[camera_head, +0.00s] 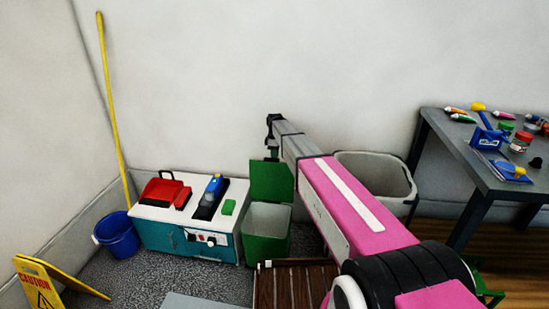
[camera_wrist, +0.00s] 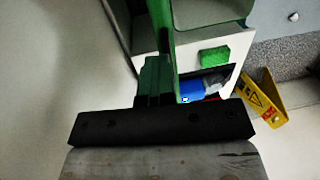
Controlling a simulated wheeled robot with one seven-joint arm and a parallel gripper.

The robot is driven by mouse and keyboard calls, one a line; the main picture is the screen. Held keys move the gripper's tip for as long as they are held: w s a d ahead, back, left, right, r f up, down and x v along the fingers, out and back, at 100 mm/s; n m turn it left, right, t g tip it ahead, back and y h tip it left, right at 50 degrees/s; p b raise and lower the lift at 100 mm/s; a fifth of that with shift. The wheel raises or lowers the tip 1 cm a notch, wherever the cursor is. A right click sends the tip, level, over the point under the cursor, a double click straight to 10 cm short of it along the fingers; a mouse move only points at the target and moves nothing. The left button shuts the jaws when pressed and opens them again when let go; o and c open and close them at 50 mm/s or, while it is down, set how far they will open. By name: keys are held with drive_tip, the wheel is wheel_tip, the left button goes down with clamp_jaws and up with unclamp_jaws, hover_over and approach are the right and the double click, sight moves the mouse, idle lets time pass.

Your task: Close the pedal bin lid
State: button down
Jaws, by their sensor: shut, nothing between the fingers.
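The green pedal bin (camera_head: 265,248) stands on the floor beside the white-topped cabinet. Its lid (camera_head: 271,182) is open and stands upright at the back, against the wall side. My gripper (camera_head: 273,153) points down at the lid's top edge, shut and empty. In the wrist view the lid (camera_wrist: 163,40) shows nearly edge-on, with the bin's rim and opening (camera_wrist: 210,22) to its right. My fingers (camera_wrist: 155,78) are close on the lid's wall side; whether they touch it I cannot tell.
The cabinet (camera_head: 180,238) carries a red tool, a blue tool and a green block (camera_head: 229,207). A grey bin (camera_head: 378,175) stands behind my arm. A wooden slatted item (camera_head: 290,287) lies in front. A blue bucket (camera_head: 118,236) and yellow sign (camera_head: 38,284) are left; a table (camera_head: 445,150) is right.

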drive_tip(key=c, duration=1.9)
unclamp_jaws()
drive_tip(key=shift+s+a+f, duration=0.1)
drive_tip(key=shift+a+f, duration=0.2)
drive_tip(key=shift+f, duration=0.2)
drive_tip(key=shift+s+a+f, duration=0.1)
drive_tip(key=shift+a+f, duration=0.15)
drive_tip(key=shift+f, duration=0.25)
drive_tip(key=o, duration=0.6)
drive_tip(key=shift+o, duration=0.3)
drive_tip(key=shift+a, duration=0.1)
drive_tip(key=shift+a+r, duration=0.1)
drive_tip(key=shift+r, duration=0.35)
drive_tip(key=shift+d+r, duration=0.25)
drive_tip(key=shift+r, duration=0.05)
drive_tip(key=shift+s+a+r, duration=0.1)
drive_tip(key=shift+r, duration=0.6)
drive_tip(key=shift+s+a+r, duration=0.1)
drive_tip(key=shift+r, duration=0.6)
drive_tip(key=shift+d+r, duration=0.15)
drive_tip(key=shift+r, duration=0.8)
drive_tip(key=shift+d+r, duration=0.1)
drive_tip(key=shift+r, duration=3.7)
